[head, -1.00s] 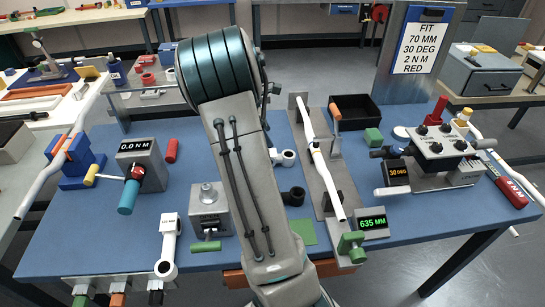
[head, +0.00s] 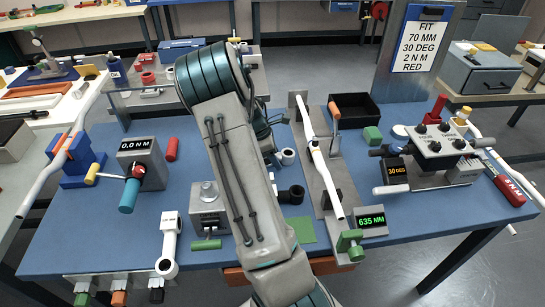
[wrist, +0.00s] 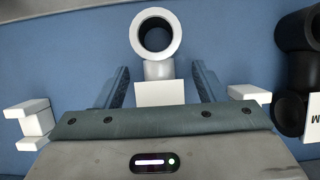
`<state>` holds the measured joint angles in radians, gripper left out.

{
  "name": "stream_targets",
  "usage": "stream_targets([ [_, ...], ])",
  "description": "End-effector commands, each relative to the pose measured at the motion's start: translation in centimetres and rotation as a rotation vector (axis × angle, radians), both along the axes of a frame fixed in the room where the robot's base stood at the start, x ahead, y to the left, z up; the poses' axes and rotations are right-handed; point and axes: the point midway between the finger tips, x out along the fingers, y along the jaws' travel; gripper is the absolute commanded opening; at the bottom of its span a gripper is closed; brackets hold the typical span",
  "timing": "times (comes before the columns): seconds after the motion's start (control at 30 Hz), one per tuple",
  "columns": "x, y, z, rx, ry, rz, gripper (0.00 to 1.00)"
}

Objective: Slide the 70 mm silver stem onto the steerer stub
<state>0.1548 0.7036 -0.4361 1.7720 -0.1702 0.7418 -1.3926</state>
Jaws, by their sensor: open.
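A short silver stem (wrist: 158,70) with a round open clamp ring and a white label block lies on the blue bench in the wrist view. In the head view its ring (head: 287,157) shows just right of my arm. My gripper (wrist: 161,78) is open, its two dark fingers on either side of the stem's body, with gaps visible on both sides. In the head view my arm mostly hides the gripper. A grey block with a short silver upright post (head: 208,189) stands at the left of the bench; it looks like the steerer stub. The stem's length marking is not readable.
A black stem (head: 291,195) lies close to the silver one, at the right in the wrist view (wrist: 298,60). A longer white stem (head: 169,246) lies at the front left. A rail with a white bar (head: 325,170) stands to the right. A sign (head: 421,45) stands at the back right.

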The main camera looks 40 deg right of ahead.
Motion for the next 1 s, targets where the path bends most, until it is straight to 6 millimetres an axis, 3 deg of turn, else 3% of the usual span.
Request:
stream_targets([
  [0.07, 0.0, 0.0, 0.0, 0.000, 0.000, 0.000, 0.64],
  [0.2, 0.0, 0.0, 0.0, 0.000, 0.000, 0.000, 0.25],
  [0.27, 0.0, 0.0, 0.0, 0.000, 0.000, 0.000, 0.11],
  [0.67, 0.1, 0.0, 0.5, -0.001, -0.002, 0.000, 0.11],
  [0.93, 0.1, 0.0, 4.2, -0.001, -0.006, 0.000, 0.12],
  [1.0, -1.1, -0.1, 4.8, 0.000, -0.002, -0.001, 0.12],
])
